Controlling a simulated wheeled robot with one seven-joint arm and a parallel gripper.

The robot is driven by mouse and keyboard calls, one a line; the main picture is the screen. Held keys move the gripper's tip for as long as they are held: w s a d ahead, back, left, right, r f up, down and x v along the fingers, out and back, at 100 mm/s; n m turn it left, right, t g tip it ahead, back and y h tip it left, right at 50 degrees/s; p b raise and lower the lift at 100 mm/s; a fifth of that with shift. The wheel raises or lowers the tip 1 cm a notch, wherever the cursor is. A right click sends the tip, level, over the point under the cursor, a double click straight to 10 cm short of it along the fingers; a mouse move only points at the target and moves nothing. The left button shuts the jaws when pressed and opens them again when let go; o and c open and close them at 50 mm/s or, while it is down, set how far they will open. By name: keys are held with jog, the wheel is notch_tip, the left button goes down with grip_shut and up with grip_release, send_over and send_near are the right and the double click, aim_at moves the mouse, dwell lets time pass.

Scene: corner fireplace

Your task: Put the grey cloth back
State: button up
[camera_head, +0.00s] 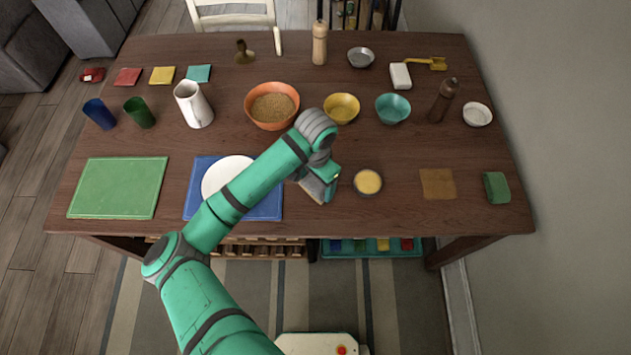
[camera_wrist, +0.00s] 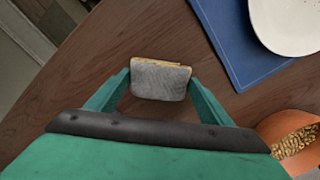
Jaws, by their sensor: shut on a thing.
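The grey cloth (camera_wrist: 161,80) is a small folded piece with a yellowish edge along its top. In the wrist view it sits between the two fingers of my gripper (camera_wrist: 160,84), which is shut on it. In the head view the cloth (camera_head: 313,188) shows partly below my gripper (camera_head: 325,187), over the table's front middle. My arm and wrist hide part of it there. I cannot tell whether the cloth touches the table top.
A bowl of yellow food (camera_head: 368,182) stands close to the right of my gripper. A brown cloth square (camera_head: 437,184) and a green block (camera_head: 496,188) lie farther right. A white plate (camera_head: 222,176) on a blue mat (camera_head: 268,206) is to the left. An orange bowl (camera_head: 252,115) stands behind.

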jog(key=shift+f, duration=0.1)
jog(key=o, duration=0.9)
jog(key=shift+o, duration=0.2)
